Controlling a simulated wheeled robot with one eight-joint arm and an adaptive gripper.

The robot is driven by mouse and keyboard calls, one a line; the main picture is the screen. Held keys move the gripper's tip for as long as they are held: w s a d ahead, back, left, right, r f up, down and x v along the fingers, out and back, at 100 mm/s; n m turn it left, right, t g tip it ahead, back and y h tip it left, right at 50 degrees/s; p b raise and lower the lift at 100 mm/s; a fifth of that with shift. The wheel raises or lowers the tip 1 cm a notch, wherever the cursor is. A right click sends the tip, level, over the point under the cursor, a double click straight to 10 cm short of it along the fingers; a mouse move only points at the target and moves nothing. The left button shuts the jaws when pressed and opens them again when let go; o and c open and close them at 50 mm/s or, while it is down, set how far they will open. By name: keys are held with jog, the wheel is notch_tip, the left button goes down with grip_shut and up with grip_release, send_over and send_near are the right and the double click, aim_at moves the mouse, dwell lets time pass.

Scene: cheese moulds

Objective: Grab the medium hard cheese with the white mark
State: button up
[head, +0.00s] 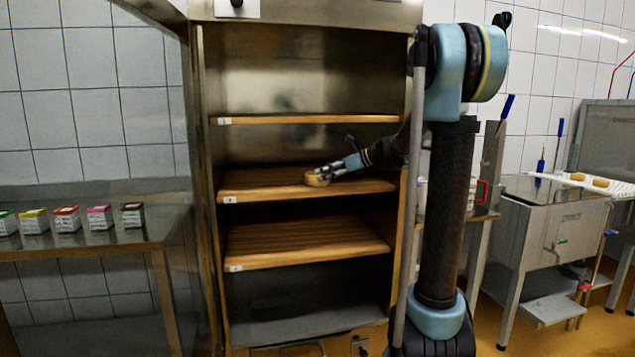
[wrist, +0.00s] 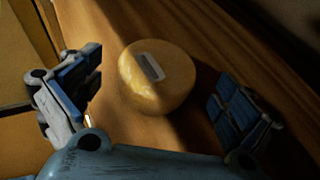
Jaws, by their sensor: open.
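A round yellow cheese (wrist: 150,95) with a pale rectangular mark (wrist: 149,67) on its top lies on a wooden shelf, seen in the wrist view. In the head view the cheese (head: 317,180) sits on the middle shelf (head: 270,190) of the steel cabinet. My gripper (wrist: 155,95) is open, with one finger on each side of the cheese and a visible gap to both. It reaches in from the right in the head view (head: 335,169). The small mark is not readable in the head view.
A top shelf (head: 310,119) lies above my arm and a lower shelf (head: 300,245) below; both look empty. Several small coloured boxes (head: 66,219) stand on the steel table at left. A steel vat (head: 555,220) with yellowish pieces (head: 600,183) on a white tray is at right.

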jog(key=x, duration=0.3)
jog(key=shift+w+a+f, duration=0.1)
jog(key=shift+a+f, duration=0.15)
jog(key=shift+f, duration=0.1)
jog(key=c, duration=1.1)
jog(key=shift+c, duration=0.2)
